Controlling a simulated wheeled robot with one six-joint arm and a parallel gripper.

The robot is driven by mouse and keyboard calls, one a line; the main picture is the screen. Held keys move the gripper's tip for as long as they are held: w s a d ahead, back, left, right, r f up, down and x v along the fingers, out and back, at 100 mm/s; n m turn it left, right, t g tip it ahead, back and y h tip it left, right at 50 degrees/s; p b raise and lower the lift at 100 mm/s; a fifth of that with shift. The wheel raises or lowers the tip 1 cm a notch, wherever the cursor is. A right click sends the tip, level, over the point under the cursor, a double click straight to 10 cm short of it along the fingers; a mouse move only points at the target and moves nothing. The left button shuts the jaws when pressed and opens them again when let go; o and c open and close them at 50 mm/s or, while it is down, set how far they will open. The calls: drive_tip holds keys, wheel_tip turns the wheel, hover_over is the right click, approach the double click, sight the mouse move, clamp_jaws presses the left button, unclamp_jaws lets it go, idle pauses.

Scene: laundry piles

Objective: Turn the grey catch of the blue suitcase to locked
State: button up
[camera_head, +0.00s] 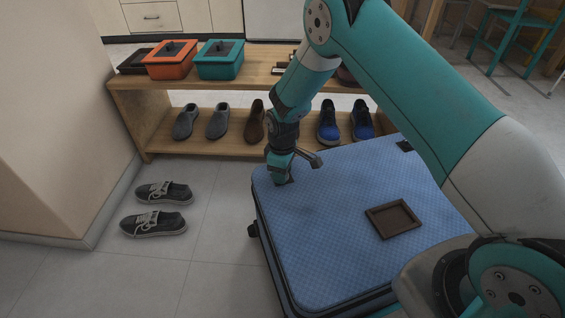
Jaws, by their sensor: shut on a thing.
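The blue suitcase (340,215) lies flat on the floor with its lid down, its top a patterned light blue with dark edging. My gripper (280,180) points down at the far left corner of the lid. Its jaws are shut on the small grey catch there, which the fingers almost wholly hide. I cannot tell which way the catch is turned.
A brown tray (393,219) lies on the lid to the right. Behind the suitcase stands a wooden shelf (160,93) with an orange box (170,66), a teal box (220,66) and several shoes. Dark sneakers (155,223) lie on the floor left, near the wall.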

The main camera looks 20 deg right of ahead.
drive_tip(key=m+p, duration=0.3)
drive_tip(key=m, duration=0.2)
drive_tip(key=shift+r+m+p, duration=0.2)
drive_tip(key=shift+m+p, duration=0.1)
drive_tip(key=shift+p, duration=0.05)
drive_tip(key=m+p, duration=0.2)
drive_tip(key=m, duration=0.2)
drive_tip(key=shift+w+f+m, duration=0.1)
drive_tip(key=shift+f+m, duration=0.05)
drive_tip(key=shift+m, duration=0.25)
drive_tip(key=o, duration=0.9)
wheel_tip(320, 180, up, 17)
drive_tip(key=p, duration=0.5)
drive_tip(key=shift+d+r, duration=0.1)
drive_tip(key=shift+r, duration=0.1)
